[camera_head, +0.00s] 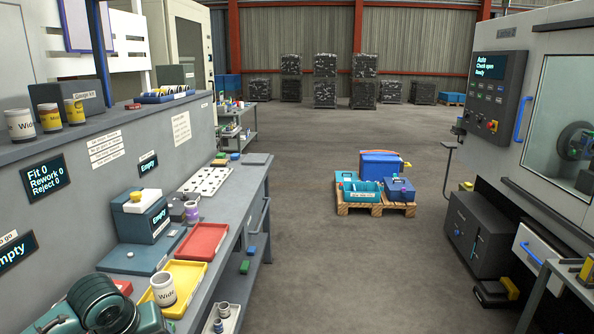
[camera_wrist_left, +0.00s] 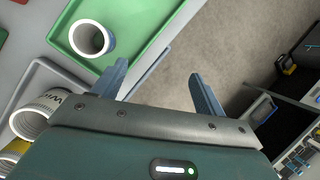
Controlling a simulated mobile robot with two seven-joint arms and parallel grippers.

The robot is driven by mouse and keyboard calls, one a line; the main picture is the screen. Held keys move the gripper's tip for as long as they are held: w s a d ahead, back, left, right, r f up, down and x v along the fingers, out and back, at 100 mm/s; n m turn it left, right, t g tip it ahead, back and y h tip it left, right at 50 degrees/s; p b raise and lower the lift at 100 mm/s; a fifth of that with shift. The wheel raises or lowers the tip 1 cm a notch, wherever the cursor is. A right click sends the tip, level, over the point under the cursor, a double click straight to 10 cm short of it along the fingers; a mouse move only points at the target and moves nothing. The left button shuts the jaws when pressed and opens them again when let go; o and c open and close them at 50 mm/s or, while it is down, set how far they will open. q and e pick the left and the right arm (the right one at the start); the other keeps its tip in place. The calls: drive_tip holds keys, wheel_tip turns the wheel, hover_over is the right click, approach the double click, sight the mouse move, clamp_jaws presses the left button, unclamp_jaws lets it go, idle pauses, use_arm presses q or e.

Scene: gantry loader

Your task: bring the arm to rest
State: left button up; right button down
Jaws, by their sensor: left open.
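My left arm (camera_head: 100,302), dark green with round joints, is folded in the lower left corner of the head view, over the near end of the grey bench (camera_head: 226,215). My left gripper (camera_wrist_left: 159,70) shows in the left wrist view with its two grey fingers apart and nothing between them. The fingers are beside a green tray (camera_wrist_left: 142,22) holding a white ring-like part (camera_wrist_left: 92,38). Its fingertips cannot be made out in the head view. My right gripper is in neither view.
A red tray (camera_head: 203,240) and a yellow tray (camera_head: 192,272) with a white "Wide" ring (camera_head: 163,289) lie on the bench. A loaded pallet (camera_head: 375,207) stands on the floor ahead. A machine (camera_head: 545,120) stands at right. The floor between is clear.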

use_arm(q)
drive_tip(key=s+d+f+n+h, duration=0.2)
drive_tip(key=s+d+f+n, duration=0.5)
drive_tip(key=s+d+n, duration=0.55)
drive_tip(key=s+a+f+n+y, duration=0.1)
drive_tip(key=s+a+n, duration=0.1)
drive_tip(key=s+n, duration=0.5)
drive_tip(key=s+a+f+n+y, duration=0.1)
drive_tip(key=s+a+n, duration=0.3)
drive_tip(key=n, duration=0.5)
drive_tip(key=w+d+f+t+h, duration=0.2)
drive_tip(key=w+d+f+t, duration=0.2)
drive_tip(key=f, duration=0.5)
drive_tip(key=d+t, duration=0.1)
drive_tip(key=d, duration=0.1)
drive_tip(key=shift+w+d+m+t+h, duration=0.15)
drive_tip(key=shift+d+m+t+h, duration=0.15)
drive_tip(key=shift+d+m+h, duration=0.1)
